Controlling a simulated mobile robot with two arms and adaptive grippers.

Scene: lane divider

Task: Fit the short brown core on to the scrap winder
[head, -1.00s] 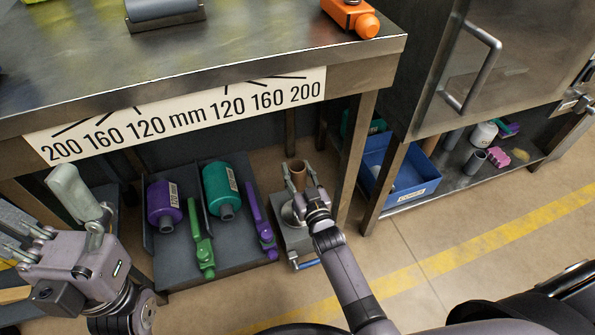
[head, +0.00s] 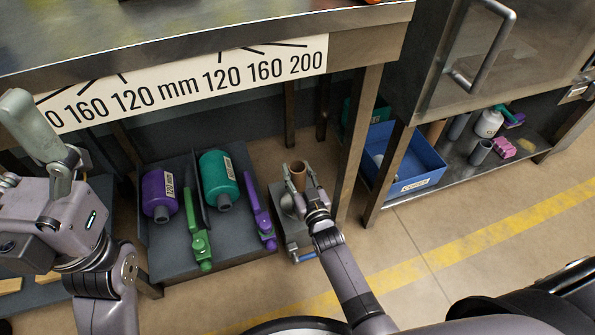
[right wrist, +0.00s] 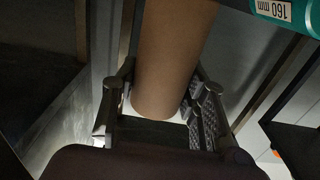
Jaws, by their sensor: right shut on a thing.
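The short brown core (head: 298,176) stands roughly upright in my right gripper (head: 307,203). In the right wrist view, the core (right wrist: 170,60) lies between the two fingers. A small grey unit with a blue handle (head: 299,255), which looks like the scrap winder, is on the floor below the core. My gripper and arm hide part of it, and I cannot tell whether the core touches it.
A low dark platform (head: 185,265) left of the unit bears purple and teal rolls (head: 219,177) and green and purple tools. A table leg (head: 357,150) and a blue bin (head: 412,165) stand to the right. The bench edge overhangs above.

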